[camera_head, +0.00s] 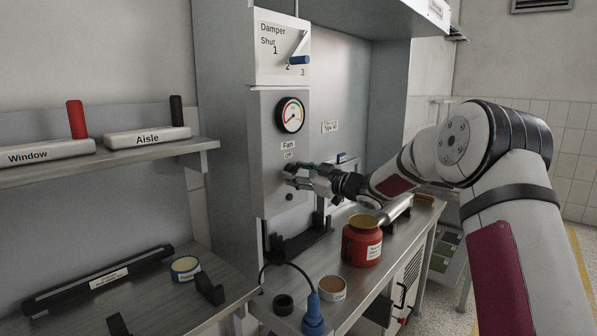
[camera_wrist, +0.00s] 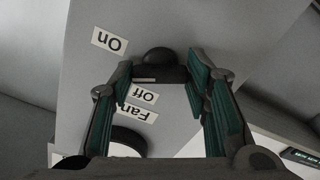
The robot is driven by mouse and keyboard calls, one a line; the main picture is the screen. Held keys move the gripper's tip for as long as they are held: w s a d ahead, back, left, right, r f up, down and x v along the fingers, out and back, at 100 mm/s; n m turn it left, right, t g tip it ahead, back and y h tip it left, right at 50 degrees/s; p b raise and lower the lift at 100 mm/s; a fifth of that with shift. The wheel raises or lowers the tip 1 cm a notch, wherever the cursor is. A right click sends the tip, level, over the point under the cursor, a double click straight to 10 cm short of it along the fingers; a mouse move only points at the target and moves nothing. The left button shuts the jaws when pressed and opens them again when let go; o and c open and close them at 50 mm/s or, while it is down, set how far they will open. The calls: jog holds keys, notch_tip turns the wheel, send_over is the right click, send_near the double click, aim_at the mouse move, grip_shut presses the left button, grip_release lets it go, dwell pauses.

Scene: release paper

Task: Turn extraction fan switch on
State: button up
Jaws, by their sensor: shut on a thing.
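The fan switch (camera_wrist: 160,58) is dark with a rounded end, on the grey panel (camera_head: 268,150) below the gauge. My gripper (camera_head: 288,175) reaches it from the right, its fingers either side of the switch, shut on it. The wrist view is upside down: "On" (camera_wrist: 109,42) sits near the rounded end, "Off" (camera_wrist: 143,95) and "Fan" (camera_wrist: 137,114) on the other side. "Fan" (camera_head: 288,145) and "Off" (camera_head: 288,155) read above my gripper in the head view. My fingers hide most of the switch there, so I cannot tell its setting.
A round gauge (camera_head: 290,115) and a damper lever (camera_head: 299,59) are above. On the bench stand a red jar (camera_head: 362,242), a small tub (camera_head: 333,289) and a blue-handled tool (camera_head: 312,315). A shelf at left holds "Window" (camera_head: 45,153) and "Aisle" (camera_head: 147,139) levers.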

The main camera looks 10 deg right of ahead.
jog(key=m, duration=0.5)
jog(key=shift+p, duration=0.4)
jog(key=shift+f, duration=0.1)
jog(key=o, duration=1.2)
jog(key=shift+c, duration=0.2)
jog(key=v, duration=1.2)
